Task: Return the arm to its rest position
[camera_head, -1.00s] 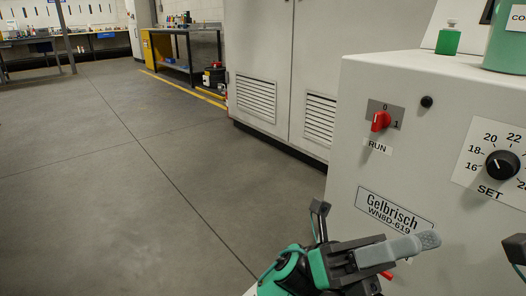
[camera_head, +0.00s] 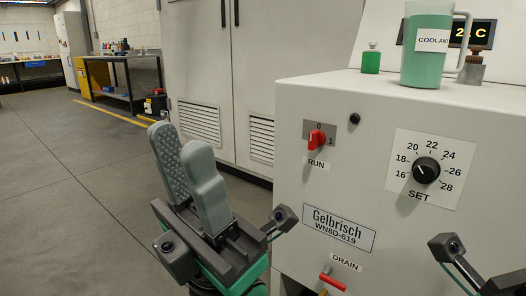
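My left gripper (camera_head: 178,139) is at the lower left of centre with its two grey fingers pointing up. The fingers stand a little apart, the ridged inner pad of the far one shows, and nothing is held. It is in front of and left of the white Gelbrisch machine (camera_head: 290,215), and appears clear of it. Part of my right gripper's dark housing and bracket (camera_head: 446,247) shows at the lower right corner. Its fingers are out of the frame.
The machine's front has a red RUN switch (camera_head: 316,139), a black SET dial (camera_head: 426,170) and a red DRAIN handle (camera_head: 332,281). On top stand a green coolant jug (camera_head: 426,66) and a small green bottle (camera_head: 371,62). Open floor (camera_head: 70,200) lies left.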

